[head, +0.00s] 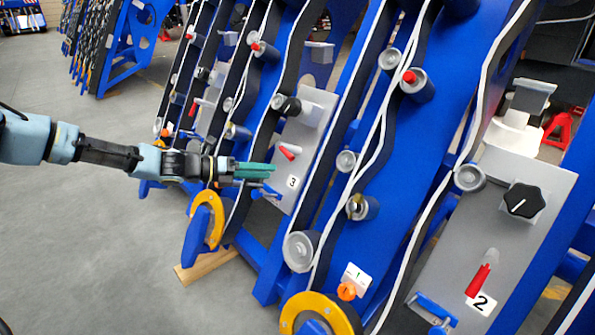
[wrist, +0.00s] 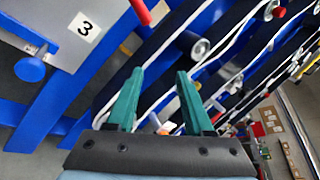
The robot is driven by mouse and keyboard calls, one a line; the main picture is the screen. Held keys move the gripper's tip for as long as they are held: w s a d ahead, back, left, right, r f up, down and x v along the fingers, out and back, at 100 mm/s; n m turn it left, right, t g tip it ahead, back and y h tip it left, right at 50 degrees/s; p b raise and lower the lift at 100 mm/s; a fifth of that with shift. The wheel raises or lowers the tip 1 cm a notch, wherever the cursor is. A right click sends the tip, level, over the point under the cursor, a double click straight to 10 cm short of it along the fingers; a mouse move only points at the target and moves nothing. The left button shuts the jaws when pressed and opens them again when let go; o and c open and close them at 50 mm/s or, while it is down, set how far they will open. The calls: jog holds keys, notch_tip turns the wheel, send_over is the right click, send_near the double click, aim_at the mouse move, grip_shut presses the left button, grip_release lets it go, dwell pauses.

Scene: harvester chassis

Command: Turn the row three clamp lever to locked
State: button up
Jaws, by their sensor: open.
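The grey row three panel (head: 313,115) carries a "3" label (head: 292,182). A red lever (head: 288,152) sticks out of it above the label, and a blue handle (head: 268,191) sits at its lower edge. I cannot tell which is the clamp lever. My gripper (head: 262,170), with teal fingers, is open and empty, just left of the panel between red lever and blue handle. In the wrist view my gripper (wrist: 159,78) has its fingers apart. The red lever (wrist: 141,12) shows at the top and the blue handle (wrist: 32,66) at the left, both outside the fingers.
A row two panel (head: 515,225) with black knob (head: 523,200) and red lever (head: 479,280) stands at right. Blue slanted frames, rollers and white cables crowd around my gripper. Yellow wheels (head: 315,312) stand low in front. Grey floor (head: 90,220) at left is clear.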

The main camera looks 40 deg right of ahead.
aim_at(286, 152)
jog(key=w+d+f+n+t+h+b, duration=0.1)
jog(key=w+d+n+h+b, duration=0.3)
jog(key=n, duration=0.4)
jog(key=w+x, duration=0.1)
jog(key=x, duration=1)
jog(key=shift+d+f, duration=0.2)
jog(key=shift+d, duration=0.1)
jog(key=shift+c, duration=0.3)
grip_shut()
